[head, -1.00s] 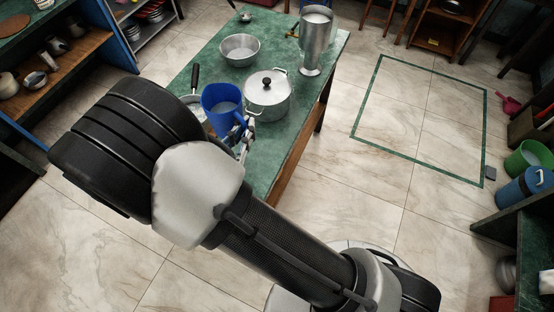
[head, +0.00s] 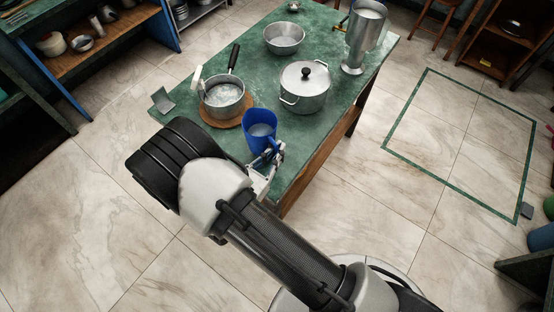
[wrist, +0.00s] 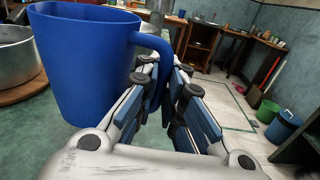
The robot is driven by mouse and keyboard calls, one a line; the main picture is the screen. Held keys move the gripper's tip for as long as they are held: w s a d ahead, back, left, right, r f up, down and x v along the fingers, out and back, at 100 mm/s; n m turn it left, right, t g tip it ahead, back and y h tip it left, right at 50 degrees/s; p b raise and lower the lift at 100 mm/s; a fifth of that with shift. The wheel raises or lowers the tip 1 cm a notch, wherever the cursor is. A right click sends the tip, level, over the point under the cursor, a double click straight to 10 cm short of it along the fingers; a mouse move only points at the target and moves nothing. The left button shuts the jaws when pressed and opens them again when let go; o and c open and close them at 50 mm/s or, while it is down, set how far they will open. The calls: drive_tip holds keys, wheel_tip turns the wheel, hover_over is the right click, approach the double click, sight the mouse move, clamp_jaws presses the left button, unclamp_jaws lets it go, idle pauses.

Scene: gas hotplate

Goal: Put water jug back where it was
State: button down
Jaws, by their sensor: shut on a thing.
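The blue water jug (head: 259,131) is upright at the near end of the green table, with clear-looking water inside. In the wrist view the jug (wrist: 82,62) fills the upper left, with its handle at right. My gripper (head: 270,158) is shut on that handle at the jug's near right side. In the wrist view the fingers of my gripper (wrist: 168,82) close around the handle. I cannot tell whether the jug's base touches the table or hangs just above it.
On the table (head: 185,112), a saucepan (head: 222,97) sits on a round wooden board behind the jug. A lidded pot (head: 304,88), a bowl (head: 284,39) and a tall metal vessel (head: 366,36) stand farther back. The table's near left corner is clear except for a small grey piece (head: 162,100).

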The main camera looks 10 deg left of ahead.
drive_tip(key=shift+f+b, duration=0.55)
drive_tip(key=shift+f, duration=1.35)
drive_tip(key=shift+f, duration=0.1)
drive_tip(key=c, duration=2.2)
unclamp_jaws()
drive_tip(key=shift+f, duration=0.15)
drive_tip(key=shift+c, duration=0.2)
drive_tip(key=o, duration=0.5)
drive_tip(key=shift+o, duration=0.2)
drive_tip(key=shift+s+r, duration=0.1)
drive_tip(key=shift+r, duration=0.2)
drive_tip(key=p+v, duration=0.1)
drive_tip(key=v, duration=1)
drive_tip(key=shift+s+p, duration=0.35)
